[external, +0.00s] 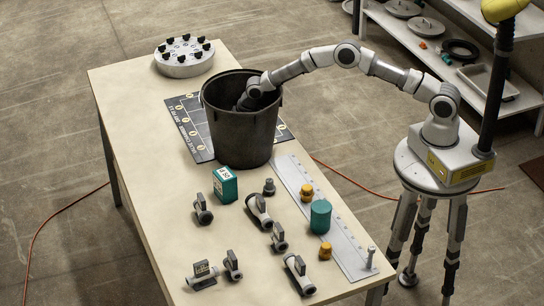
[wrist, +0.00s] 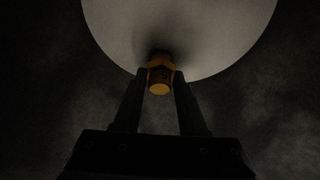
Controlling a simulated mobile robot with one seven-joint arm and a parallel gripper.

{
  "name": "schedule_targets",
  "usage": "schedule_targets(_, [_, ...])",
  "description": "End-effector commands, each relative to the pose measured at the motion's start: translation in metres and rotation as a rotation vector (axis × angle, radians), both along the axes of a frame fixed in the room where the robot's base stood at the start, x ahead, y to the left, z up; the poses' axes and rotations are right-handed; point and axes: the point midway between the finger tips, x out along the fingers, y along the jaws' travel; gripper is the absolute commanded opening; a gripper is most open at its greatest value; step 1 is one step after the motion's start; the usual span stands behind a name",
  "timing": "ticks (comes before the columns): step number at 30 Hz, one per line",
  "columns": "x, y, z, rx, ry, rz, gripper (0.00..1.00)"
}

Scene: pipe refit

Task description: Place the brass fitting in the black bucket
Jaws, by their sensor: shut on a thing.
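The black bucket (external: 240,130) stands upright on the table, its open top facing up. My arm reaches over the bucket's right rim, and my gripper is down inside it, its fingers hidden in the external view. In the wrist view my gripper (wrist: 160,76) is shut on a brass fitting (wrist: 160,86), held at the fingertips. A pale round surface (wrist: 210,30) shows beyond the fitting, with a dark shadow close to it; dark bucket wall surrounds it. Whether the fitting touches that surface I cannot tell.
The table (external: 130,110) carries several grey valves (external: 258,210), a green box (external: 225,185), a teal cylinder (external: 320,216) and two small brass-coloured pieces (external: 306,193) near a grey strip. A round grey flange (external: 184,58) sits at the back. Shelves stand behind at right.

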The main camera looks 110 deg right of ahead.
Motion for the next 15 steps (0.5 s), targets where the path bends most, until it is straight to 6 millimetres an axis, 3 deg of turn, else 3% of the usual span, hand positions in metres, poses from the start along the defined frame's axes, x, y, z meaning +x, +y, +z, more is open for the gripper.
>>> schedule_targets(11, [0.0004, -0.0006, -0.0071, -0.001, -0.002, -0.001, 0.0])
schedule_targets(12, [0.0002, -0.0006, -0.0073, -0.001, -0.002, -0.001, 0.42])
schedule_targets(15, [0.0003, -0.0005, -0.0061, -0.001, -0.002, -0.001, 0.6])
